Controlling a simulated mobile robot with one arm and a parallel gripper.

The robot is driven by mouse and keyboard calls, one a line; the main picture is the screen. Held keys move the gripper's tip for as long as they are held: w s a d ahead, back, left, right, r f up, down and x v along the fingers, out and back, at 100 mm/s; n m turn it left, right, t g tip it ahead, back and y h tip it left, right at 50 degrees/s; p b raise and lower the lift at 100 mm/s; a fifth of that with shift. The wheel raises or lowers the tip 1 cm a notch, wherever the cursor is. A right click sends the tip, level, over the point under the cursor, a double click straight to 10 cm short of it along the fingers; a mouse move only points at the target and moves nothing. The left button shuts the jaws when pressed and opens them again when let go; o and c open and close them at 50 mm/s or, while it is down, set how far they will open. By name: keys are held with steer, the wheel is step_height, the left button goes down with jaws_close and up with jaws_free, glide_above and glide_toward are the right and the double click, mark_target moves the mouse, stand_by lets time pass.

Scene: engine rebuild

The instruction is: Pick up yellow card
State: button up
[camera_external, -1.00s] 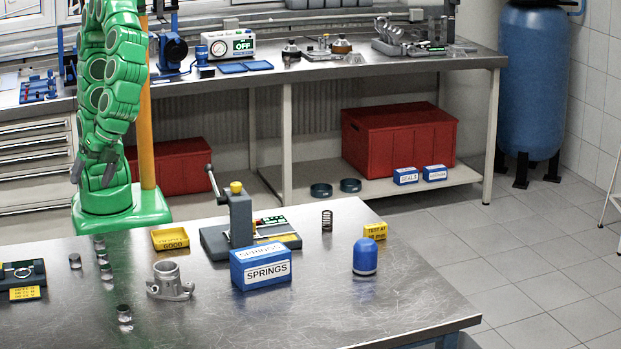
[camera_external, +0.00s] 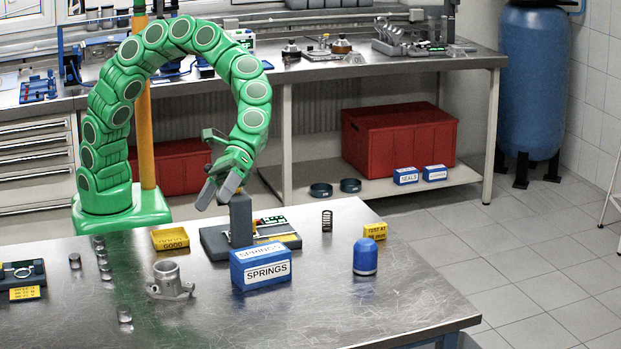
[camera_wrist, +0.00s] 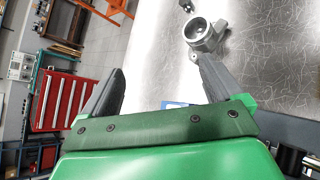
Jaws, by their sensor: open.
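A small yellow card (camera_external: 375,231) with the words "TEST AT" stands at the table's far right edge, behind the blue capped cylinder (camera_external: 366,257). My gripper (camera_external: 216,193) is open and empty, high above the far side of the table near the grey tester (camera_external: 241,215), well to the left of the card. In the wrist view the two fingers of my gripper (camera_wrist: 160,68) are spread with nothing between them. I do not see the card in the wrist view.
A blue SPRINGS box (camera_external: 262,269), a coil spring (camera_external: 327,221), a yellow GOOD tray (camera_external: 170,239) and a metal casting (camera_external: 169,281) stand on the steel table. The casting also shows in the wrist view (camera_wrist: 203,36). The front right of the table is clear.

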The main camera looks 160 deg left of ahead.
steer(key=a+f+n+t+y, duration=0.25)
steer(key=a+n, duration=0.25)
steer(key=a, duration=0.9)
steer(key=n+t+y, duration=0.3)
steer(key=n+y, duration=0.3)
steer(key=n, duration=0.5)
glide_toward(374, 225)
steer(key=x, duration=0.2)
steer(key=shift+w+f, duration=0.25)
steer(key=shift+f, duration=0.25)
steer(key=shift+a+f, duration=0.2)
steer(key=shift+a, duration=0.05)
steer(key=shift+x, duration=3.75)
steer(key=shift+r, duration=0.1)
steer(key=c, duration=1)
steer(key=shift+c, duration=0.2)
